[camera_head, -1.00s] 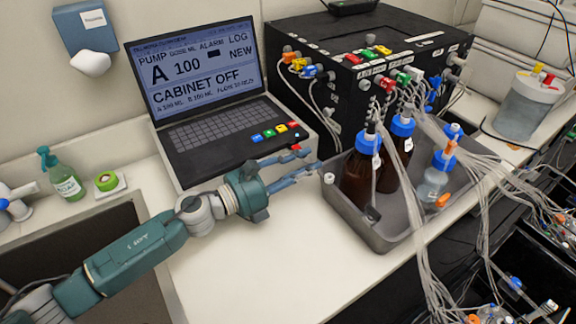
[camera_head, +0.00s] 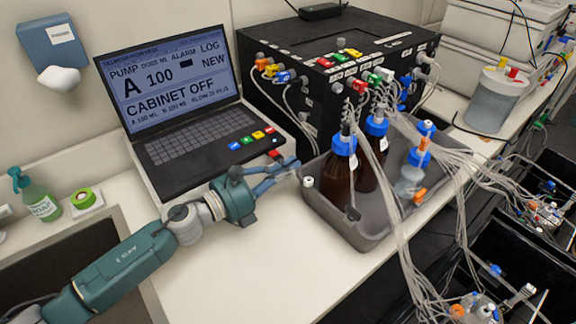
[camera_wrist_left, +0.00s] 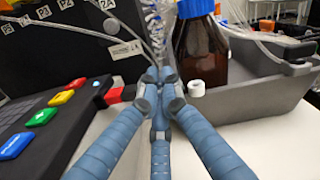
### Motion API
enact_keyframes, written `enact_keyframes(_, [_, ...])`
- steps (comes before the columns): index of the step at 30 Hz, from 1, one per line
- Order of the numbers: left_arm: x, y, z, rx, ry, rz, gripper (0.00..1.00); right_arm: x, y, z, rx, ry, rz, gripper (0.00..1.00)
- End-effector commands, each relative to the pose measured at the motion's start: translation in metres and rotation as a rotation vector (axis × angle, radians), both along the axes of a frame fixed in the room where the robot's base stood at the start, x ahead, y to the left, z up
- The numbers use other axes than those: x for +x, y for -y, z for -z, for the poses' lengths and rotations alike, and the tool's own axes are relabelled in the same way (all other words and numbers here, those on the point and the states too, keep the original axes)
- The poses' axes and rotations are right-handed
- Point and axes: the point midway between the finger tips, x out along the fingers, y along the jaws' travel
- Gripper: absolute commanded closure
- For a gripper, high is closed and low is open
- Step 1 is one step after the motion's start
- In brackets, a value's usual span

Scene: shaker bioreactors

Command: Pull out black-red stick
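The black-red stick (camera_head: 275,153) sits at the right side of the laptop base; only its red end shows clearly. In the left wrist view the red end (camera_wrist_left: 117,95) sticks out from the laptop's edge, left of my fingertips and partly behind the left finger. My left gripper (camera_head: 296,164) reaches in beside the laptop's front right corner. In the left wrist view its three blue fingers (camera_wrist_left: 160,82) come together at the tips with nothing visible between them. The stick appears beside the fingers; whether they touch is unclear. My right gripper is not in view.
The laptop (camera_head: 178,140) stands left of the stick. A grey tray (camera_head: 370,242) with brown bottles (camera_head: 338,178) and tubing lies close to the right of my fingertips, with a small white cap (camera_head: 308,182) at its corner. A black box (camera_head: 320,110) stands behind. The front counter is clear.

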Motion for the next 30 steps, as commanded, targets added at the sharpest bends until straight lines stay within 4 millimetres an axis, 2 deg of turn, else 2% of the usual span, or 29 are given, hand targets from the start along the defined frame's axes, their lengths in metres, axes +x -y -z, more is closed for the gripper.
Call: enact_keyframes(30, [-0.019, 0.014, 0.001, 0.001, -0.002, 0.002, 1.0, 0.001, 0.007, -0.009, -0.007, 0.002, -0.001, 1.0])
